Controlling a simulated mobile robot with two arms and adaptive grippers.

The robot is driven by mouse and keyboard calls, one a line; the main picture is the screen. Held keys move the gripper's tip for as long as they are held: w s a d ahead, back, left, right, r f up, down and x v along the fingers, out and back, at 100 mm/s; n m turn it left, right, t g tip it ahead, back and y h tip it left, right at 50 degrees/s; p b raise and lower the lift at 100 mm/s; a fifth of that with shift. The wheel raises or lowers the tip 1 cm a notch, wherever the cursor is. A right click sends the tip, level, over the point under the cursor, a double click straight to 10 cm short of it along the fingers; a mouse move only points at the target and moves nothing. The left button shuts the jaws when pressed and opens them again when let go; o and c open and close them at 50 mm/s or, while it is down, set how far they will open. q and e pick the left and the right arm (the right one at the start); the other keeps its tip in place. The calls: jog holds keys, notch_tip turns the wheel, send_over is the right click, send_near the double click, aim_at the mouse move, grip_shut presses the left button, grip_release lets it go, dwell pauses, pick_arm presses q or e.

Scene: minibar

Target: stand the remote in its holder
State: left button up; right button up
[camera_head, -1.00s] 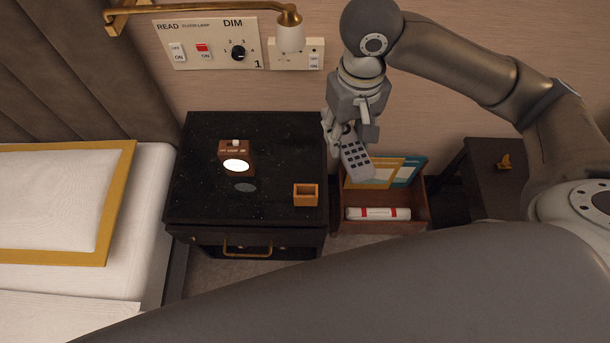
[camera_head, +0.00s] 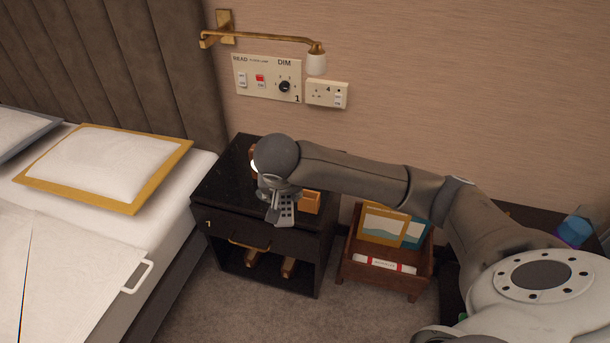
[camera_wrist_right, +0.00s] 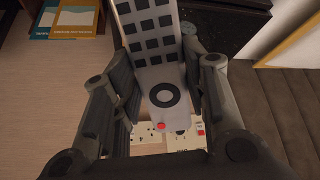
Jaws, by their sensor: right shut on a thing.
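The remote (camera_head: 284,212) is grey with dark buttons and hangs from my right gripper (camera_head: 272,186), over the front part of the black nightstand. In the right wrist view the remote (camera_wrist_right: 158,62) lies between both fingers of my right gripper (camera_wrist_right: 160,82), its round dial and red button close to the palm. The holder (camera_head: 310,202) is a small open orange-brown box on the nightstand top, just right of the remote in the head view. The remote is outside the holder. My left gripper is not in view.
The black nightstand (camera_head: 222,190) also carries a lit clock (camera_head: 254,163), mostly hidden behind my arm. A wooden rack (camera_head: 350,272) with books and a rolled paper stands to its right. The bed (camera_head: 180,200) is on the left. A brass lamp (camera_head: 265,36) is on the wall.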

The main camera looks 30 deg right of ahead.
pick_arm(q)
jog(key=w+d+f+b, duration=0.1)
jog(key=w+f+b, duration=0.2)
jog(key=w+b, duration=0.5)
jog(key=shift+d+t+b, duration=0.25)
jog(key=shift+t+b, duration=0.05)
jog(key=shift+b, duration=0.3)
pick_arm(e)
jog(key=w+d+f+m+t+h, duration=0.2)
jog(key=w+d+f+t+h, duration=0.1)
jog(key=w+d+h, duration=0.2)
jog(key=w+d+f+m+t+h, duration=0.2)
jog(key=w+d+h, duration=0.3)
jog(key=d, duration=0.3)
jog(key=shift+w+d+f+t+h, duration=0.2)
jog(key=shift+f+t+h, duration=0.1)
jog(key=shift+f+t, duration=0.4)
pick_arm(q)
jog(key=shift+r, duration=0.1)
pick_arm(e)
jog(key=shift+r, duration=0.2)
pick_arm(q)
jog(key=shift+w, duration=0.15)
